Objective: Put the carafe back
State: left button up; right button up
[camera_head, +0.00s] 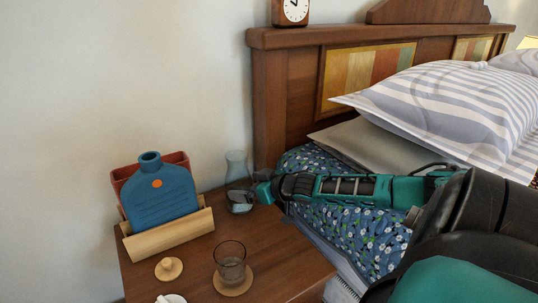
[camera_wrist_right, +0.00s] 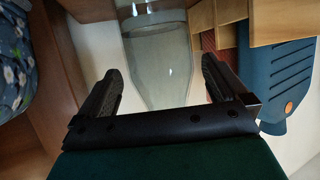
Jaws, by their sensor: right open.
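The carafe (camera_head: 237,163) is clear glass and stands at the back of the wooden nightstand, by the wall. My right gripper (camera_head: 241,198) reaches in from the right over the bed and hides part of the carafe's lower body. In the right wrist view the carafe (camera_wrist_right: 158,60) shows between the two fingers of my open right gripper (camera_wrist_right: 158,82). A glass tumbler (camera_head: 230,259) stands on a round coaster (camera_head: 233,284) at the front of the nightstand. My left gripper is out of view.
A blue bottle-shaped item (camera_head: 160,195) stands in a wooden holder (camera_head: 170,236) left of the carafe, with a red item (camera_head: 125,174) behind. A round knobbed wooden piece (camera_head: 169,268) and a white dish (camera_head: 172,299) lie in front. The bed (camera_head: 345,225) borders the right.

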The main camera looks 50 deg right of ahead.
jog(key=p+v, duration=0.4)
jog(key=v, duration=0.3)
jog(key=shift+s+r, duration=0.2)
jog(key=shift+s, duration=0.1)
dwell(0.5)
